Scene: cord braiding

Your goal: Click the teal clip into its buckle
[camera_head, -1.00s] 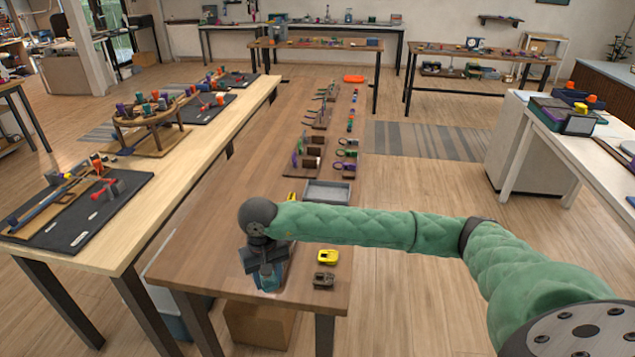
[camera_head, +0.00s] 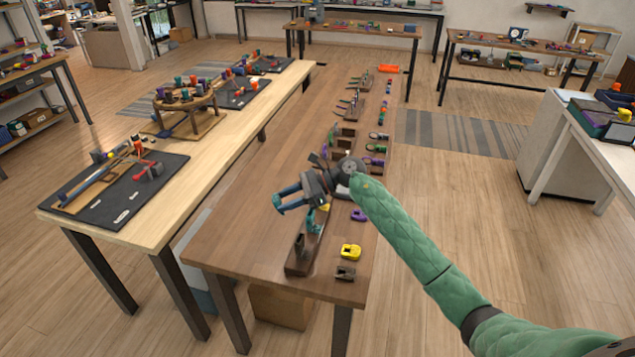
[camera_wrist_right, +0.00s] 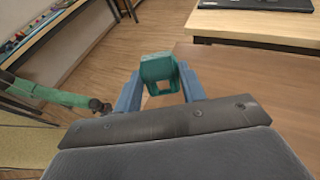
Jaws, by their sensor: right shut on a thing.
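My right gripper (camera_head: 281,204) is shut on the teal clip (camera_wrist_right: 158,68), a block with a square opening, gripped between the two blue fingers in the right wrist view. In the head view the gripper points left above the brown table, and the clip is hard to make out between its fingers. A dark wooden stand (camera_head: 299,262) with a teal part (camera_head: 314,224), perhaps the buckle, is just below and right of the gripper. The gripper and clip are apart from the stand. A green arm, probably my left, shows in the wrist view; its dark end (camera_wrist_right: 101,106) is too small to read.
A yellow piece (camera_head: 350,252), a dark piece (camera_head: 345,273) and a purple piece (camera_head: 358,215) lie at the brown table's right side. Several stands and rings line its far part. The light table (camera_head: 230,125) on the left holds black mats. The brown table's left part is clear.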

